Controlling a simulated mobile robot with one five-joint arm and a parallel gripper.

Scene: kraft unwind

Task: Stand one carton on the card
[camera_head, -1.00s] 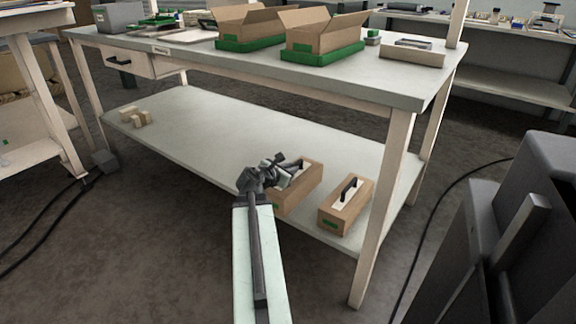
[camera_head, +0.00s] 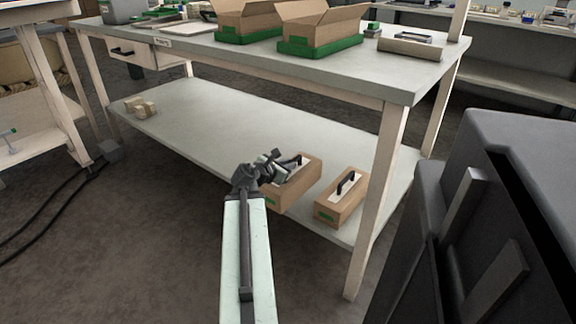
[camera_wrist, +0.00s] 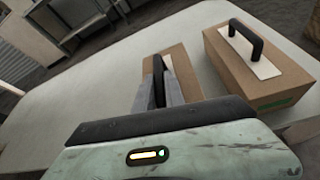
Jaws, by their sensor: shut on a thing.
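Two brown cartons with black handles on white top strips and green labels are at the right end of the bench's lower shelf. My gripper (camera_head: 272,166) is at the left carton (camera_head: 300,187). In the wrist view my gripper (camera_wrist: 158,90) is shut on this carton's black handle, with the carton (camera_wrist: 188,75) partly hidden behind the fingers. The right carton (camera_head: 341,203) stands apart beside it; it also shows in the wrist view (camera_wrist: 240,75). I cannot make out for sure which thing is the card.
The lower shelf (camera_head: 215,135) is clear across its middle, with small pale blocks (camera_head: 142,107) at its far left. A bench leg (camera_head: 372,210) stands right of the cartons. Open boxes (camera_head: 318,28) in green trays are on the top. A dark cabinet (camera_head: 500,220) fills the right.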

